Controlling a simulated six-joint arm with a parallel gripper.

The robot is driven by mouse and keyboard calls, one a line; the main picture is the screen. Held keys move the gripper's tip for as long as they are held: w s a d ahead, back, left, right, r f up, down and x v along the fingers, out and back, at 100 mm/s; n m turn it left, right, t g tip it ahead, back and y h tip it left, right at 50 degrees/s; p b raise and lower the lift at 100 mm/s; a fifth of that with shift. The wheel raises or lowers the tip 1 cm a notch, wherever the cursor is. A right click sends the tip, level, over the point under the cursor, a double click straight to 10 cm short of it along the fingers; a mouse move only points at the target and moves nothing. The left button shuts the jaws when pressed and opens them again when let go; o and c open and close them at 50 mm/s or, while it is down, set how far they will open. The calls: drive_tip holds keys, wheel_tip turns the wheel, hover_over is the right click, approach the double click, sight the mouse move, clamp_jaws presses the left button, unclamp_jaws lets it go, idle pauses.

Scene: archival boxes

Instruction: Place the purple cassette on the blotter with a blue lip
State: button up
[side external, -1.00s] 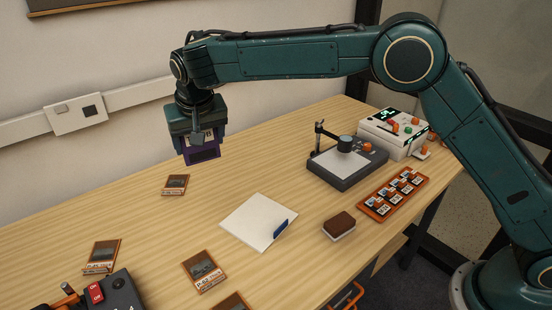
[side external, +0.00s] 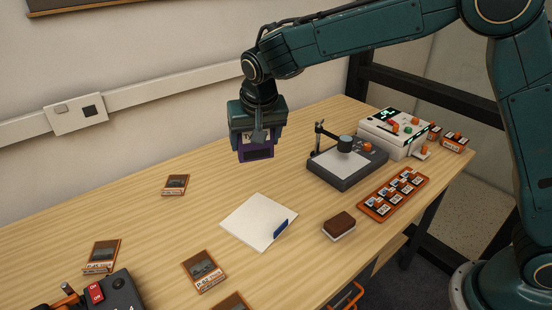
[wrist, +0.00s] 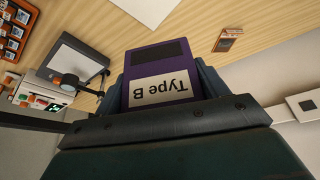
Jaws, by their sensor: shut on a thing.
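My gripper (side external: 258,135) is shut on the purple cassette (side external: 256,153) and holds it in the air above the table. In the wrist view the purple cassette (wrist: 158,58) sits between the fingers, with a white label reading "Type B" upside down. The white blotter (side external: 255,218) lies flat on the table, with a blue lip (side external: 280,228) at its right edge. The cassette is above and behind the blotter, apart from it. A corner of the blotter (wrist: 150,8) also shows at the top of the wrist view.
Several orange-brown cassettes (side external: 203,270) lie on the left and front of the table. A grey stand device (side external: 345,165), an orange rack (side external: 393,194), a brown-topped block (side external: 339,225) and a white machine (side external: 393,132) stand to the right. Bare table surrounds the blotter.

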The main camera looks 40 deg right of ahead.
drive_tip(key=shift+f, duration=0.1)
wheel_tip(320, 180, down, 20)
drive_tip(key=shift+r, duration=0.1)
idle(0.9)
drive_tip(key=o, duration=1)
drive_tip(key=shift+o, duration=0.2)
drive_tip(key=v, duration=1.2)
drive_tip(key=shift+r, duration=0.1)
